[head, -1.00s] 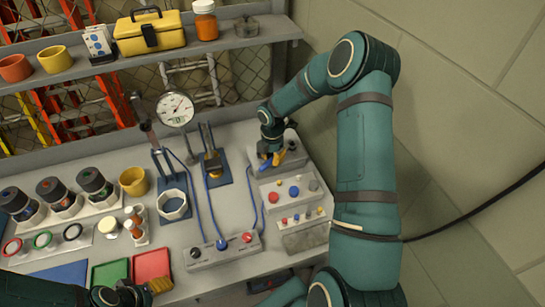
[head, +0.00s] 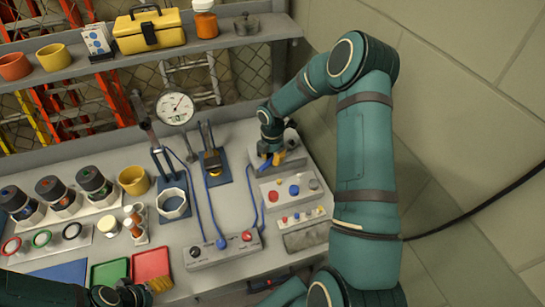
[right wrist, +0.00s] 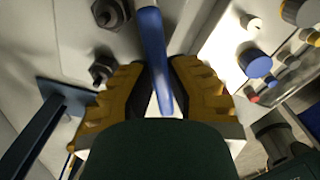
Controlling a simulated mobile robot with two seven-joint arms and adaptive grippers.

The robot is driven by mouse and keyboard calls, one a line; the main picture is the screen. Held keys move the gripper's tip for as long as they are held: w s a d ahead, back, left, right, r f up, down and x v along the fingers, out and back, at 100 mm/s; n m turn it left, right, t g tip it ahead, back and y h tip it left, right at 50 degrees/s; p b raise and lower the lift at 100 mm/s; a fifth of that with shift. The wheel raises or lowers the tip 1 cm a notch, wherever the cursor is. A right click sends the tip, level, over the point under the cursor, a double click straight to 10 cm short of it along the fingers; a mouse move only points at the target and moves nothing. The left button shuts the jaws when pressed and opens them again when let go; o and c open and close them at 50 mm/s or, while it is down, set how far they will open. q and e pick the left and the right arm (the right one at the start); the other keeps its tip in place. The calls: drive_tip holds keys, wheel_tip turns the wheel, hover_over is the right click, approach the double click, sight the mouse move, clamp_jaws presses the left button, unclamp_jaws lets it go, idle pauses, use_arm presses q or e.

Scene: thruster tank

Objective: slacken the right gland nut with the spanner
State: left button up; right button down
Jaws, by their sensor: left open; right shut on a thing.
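My right gripper (head: 274,157) is over the grey block at the back right of the bench. In the right wrist view its yellow fingers (right wrist: 164,88) are closed on the blue handle of the spanner (right wrist: 152,45). The spanner's far end runs out of the top of that view, so its jaw is hidden. Two dark hex nuts show left of the handle, an upper one (right wrist: 110,12) and a lower one (right wrist: 102,70); I cannot tell whether the spanner touches either. My left gripper (head: 150,288) is open and empty at the front left edge.
Panels with coloured knobs (head: 291,188) stand just in front of the right gripper. A blue stand with a yellow part (head: 213,162) and a dial gauge (head: 175,108) are to its left. A switch box (head: 224,251) with blue cables lies at the front.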

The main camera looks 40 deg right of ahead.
use_arm(q)
drive_tip(key=shift+f+b, duration=0.35)
drive_tip(key=shift+f, duration=0.05)
use_arm(e)
drive_tip(key=shift+f, duration=0.55)
idle(0.5)
idle(0.3)
use_arm(q)
drive_tip(key=shift+r+p, duration=0.45)
use_arm(e)
drive_tip(key=shift+s+d+n, duration=0.2)
drive_tip(key=shift+s+n, duration=0.45)
drive_tip(key=shift+n, duration=0.05)
use_arm(q)
drive_tip(key=shift+r+p, duration=0.3)
use_arm(e)
drive_tip(key=shift+s+d+r+n, duration=0.1)
drive_tip(key=shift+s+d+n, duration=0.05)
drive_tip(key=shift+s+n, duration=0.25)
use_arm(q)
drive_tip(key=shift+r, duration=0.15)
use_arm(e)
drive_tip(key=shift+s+d+n, duration=0.1)
drive_tip(key=shift+s+n, duration=0.1)
drive_tip(key=shift+n, duration=0.1)
